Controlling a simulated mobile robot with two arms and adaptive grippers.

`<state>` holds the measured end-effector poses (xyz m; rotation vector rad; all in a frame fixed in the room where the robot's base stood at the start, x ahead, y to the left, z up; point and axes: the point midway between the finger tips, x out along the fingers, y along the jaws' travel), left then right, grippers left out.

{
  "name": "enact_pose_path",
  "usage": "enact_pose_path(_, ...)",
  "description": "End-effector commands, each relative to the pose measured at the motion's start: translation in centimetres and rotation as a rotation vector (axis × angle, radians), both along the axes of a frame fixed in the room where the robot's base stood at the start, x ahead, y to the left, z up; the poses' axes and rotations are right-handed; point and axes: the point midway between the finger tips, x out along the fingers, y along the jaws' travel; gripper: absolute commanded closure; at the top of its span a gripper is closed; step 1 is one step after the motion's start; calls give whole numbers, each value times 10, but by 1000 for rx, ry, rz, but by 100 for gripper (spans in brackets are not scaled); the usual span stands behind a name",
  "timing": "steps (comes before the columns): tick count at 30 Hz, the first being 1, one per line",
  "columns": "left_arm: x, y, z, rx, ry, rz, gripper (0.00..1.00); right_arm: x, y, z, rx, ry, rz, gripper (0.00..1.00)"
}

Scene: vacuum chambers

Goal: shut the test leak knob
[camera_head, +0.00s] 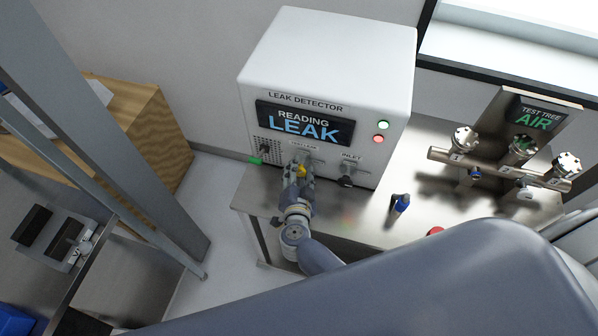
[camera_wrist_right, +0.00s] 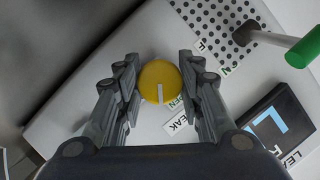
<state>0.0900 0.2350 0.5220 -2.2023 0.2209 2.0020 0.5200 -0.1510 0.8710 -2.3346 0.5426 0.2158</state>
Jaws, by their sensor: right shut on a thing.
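The test leak knob (camera_wrist_right: 160,78) is a round yellow knob with a white pointer line, on the front of the white leak detector (camera_head: 330,60). In the right wrist view its line points down the picture, near the partly hidden lettering "LEAK" and "OPEN". The knob also shows as a small yellow spot in the head view (camera_head: 301,170). My right gripper (camera_wrist_right: 158,85) is shut on the knob, one finger on each side; it shows in the head view (camera_head: 299,178). The detector's screen (camera_head: 304,123) reads "LEAK". My left gripper is not in view.
A green-tipped lever (camera_wrist_right: 302,48) sticks out near the knob. The inlet fitting (camera_head: 348,175) is to the right. On the steel bench (camera_head: 370,225) stand a blue-and-black item (camera_head: 400,203) and the test tree (camera_head: 500,168), whose sign reads "AIR".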

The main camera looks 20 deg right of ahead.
Motion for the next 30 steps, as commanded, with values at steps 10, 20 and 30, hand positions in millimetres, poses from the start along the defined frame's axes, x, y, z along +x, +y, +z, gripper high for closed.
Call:
enact_pose_path(10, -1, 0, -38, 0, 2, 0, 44, -1, 0, -8, 272, -182, 0, 89)
enact_pose_path(20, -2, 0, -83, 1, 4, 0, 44, -2, -1, -11, 517, -348, 0, 89)
enact_pose_path(30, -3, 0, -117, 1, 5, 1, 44, -1, -1, -8, 693, -466, -2, 89)
